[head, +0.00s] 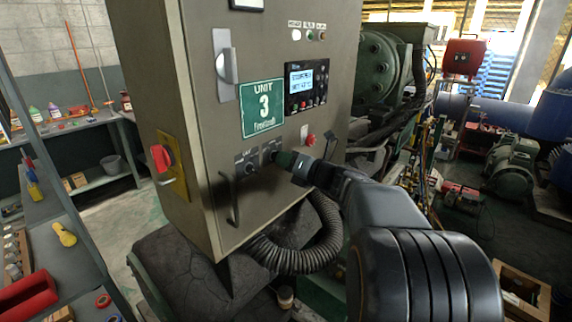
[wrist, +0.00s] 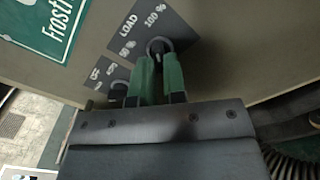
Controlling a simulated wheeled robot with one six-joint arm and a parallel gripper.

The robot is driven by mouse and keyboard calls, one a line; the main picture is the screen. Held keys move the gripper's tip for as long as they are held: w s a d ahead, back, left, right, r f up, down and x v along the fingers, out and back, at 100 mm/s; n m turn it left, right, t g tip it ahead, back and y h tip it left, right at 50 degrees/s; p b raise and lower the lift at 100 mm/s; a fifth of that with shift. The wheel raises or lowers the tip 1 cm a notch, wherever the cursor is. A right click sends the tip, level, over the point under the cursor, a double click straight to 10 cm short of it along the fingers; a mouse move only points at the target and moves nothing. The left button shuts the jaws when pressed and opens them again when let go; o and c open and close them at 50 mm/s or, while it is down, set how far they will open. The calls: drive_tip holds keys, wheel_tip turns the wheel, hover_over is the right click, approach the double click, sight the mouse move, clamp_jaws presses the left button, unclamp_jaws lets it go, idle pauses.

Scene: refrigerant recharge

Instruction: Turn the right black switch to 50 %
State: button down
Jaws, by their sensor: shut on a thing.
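The right black switch (wrist: 158,46) sits on a dark plate marked LOAD, 50 % and 100 %, on the front of the grey cabinet (head: 205,120). In the wrist view my gripper (wrist: 159,68) has its two green fingers shut on this switch, one on each side. Where the switch points is hard to tell. In the head view my gripper (head: 281,158) reaches the panel from the right and largely hides this switch. The left black switch (head: 249,168) stands beside it, clear of the fingers; it also shows in the wrist view (wrist: 118,88).
A green UNIT 3 sign (head: 262,108) and a lit display (head: 306,85) are above the switches. A red button (head: 310,140) is to the right, a cabinet handle (head: 229,198) to the lower left. A ribbed hose (head: 300,258) runs below my gripper.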

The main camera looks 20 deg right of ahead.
drive_tip(key=shift+f+n+b, duration=0.15)
drive_tip(key=shift+n+b, duration=0.9)
drive_tip(key=shift+n, duration=0.05)
drive_tip(key=shift+n+b, duration=0.4)
drive_tip(key=shift+n, duration=0.1)
drive_tip(key=shift+n+b, duration=0.5)
drive_tip(key=shift+b, duration=0.2)
drive_tip(key=shift+n+b, duration=1.2)
drive_tip(key=shift+b, duration=0.05)
drive_tip(key=shift+n+b, duration=0.45)
drive_tip(key=shift+n, duration=0.15)
drive_tip(key=shift+n+b, duration=0.5)
drive_tip(key=shift+b, duration=0.2)
drive_tip(key=shift+n+b, duration=1.2)
drive_tip(key=shift+b, duration=0.05)
drive_tip(key=shift+n+b, duration=0.35)
drive_tip(key=shift+n, duration=0.05)
